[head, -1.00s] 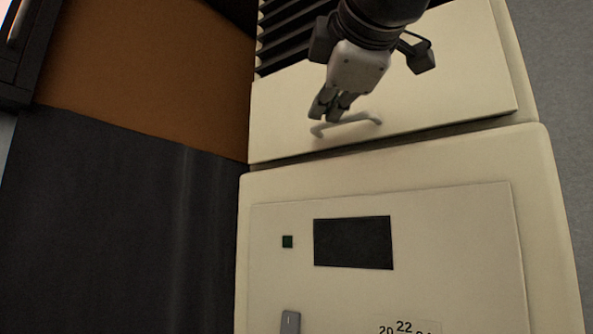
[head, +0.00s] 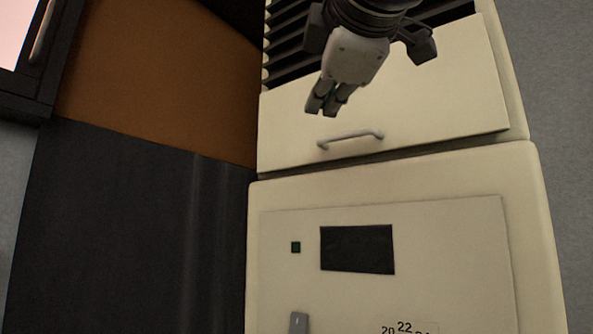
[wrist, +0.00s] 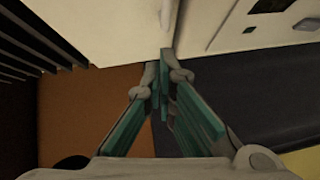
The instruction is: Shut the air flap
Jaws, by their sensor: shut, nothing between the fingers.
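The air flap is a cream panel (head: 440,105) with a grey bar handle (head: 350,139) near its lower edge, on the upper part of a cream cabinet. Dark slats (head: 285,45) show above and behind the flap, so it stands at least partly open. My gripper (head: 322,104) is shut and empty. In the head view it appears just above the handle, apart from it.
A brown panel (head: 160,80) and a dark surface (head: 120,230) lie left of the cabinet.

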